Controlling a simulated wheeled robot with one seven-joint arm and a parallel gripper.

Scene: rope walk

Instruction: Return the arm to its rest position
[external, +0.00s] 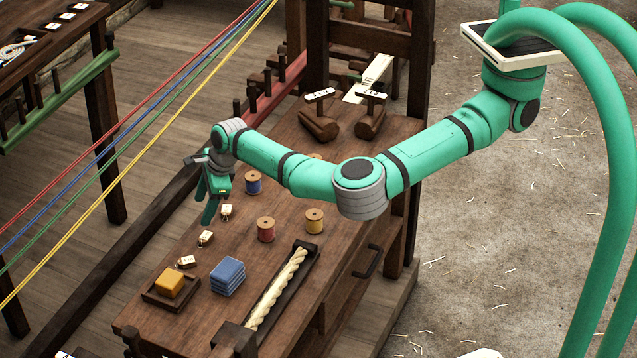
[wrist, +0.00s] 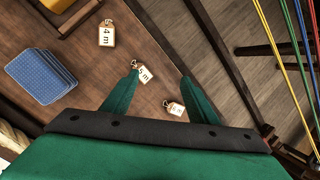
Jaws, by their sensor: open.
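My green arm stretches from the upper right across the wooden bench (external: 190,300), its elbow above the bench. My gripper (external: 211,208) hangs over the bench's left edge, fingers pointing down. In the wrist view my gripper (wrist: 160,78) shows two green fingers spread apart with nothing held between them. A small tag (wrist: 145,73) shows beside the left fingertip, and another tag (wrist: 174,107) lies lower between the fingers. A tag marked 4 m (wrist: 106,34) lies farther off. I cannot tell the gripper's exact height above the bench.
Spools in blue (external: 253,183), red (external: 265,230) and yellow (external: 314,221) stand near the forearm. A blue stack (external: 228,276), a yellow block (external: 170,282) and a rope (external: 278,288) lie in front. Coloured strands (external: 130,128) run left of the gripper. Open floor (external: 480,240) lies right.

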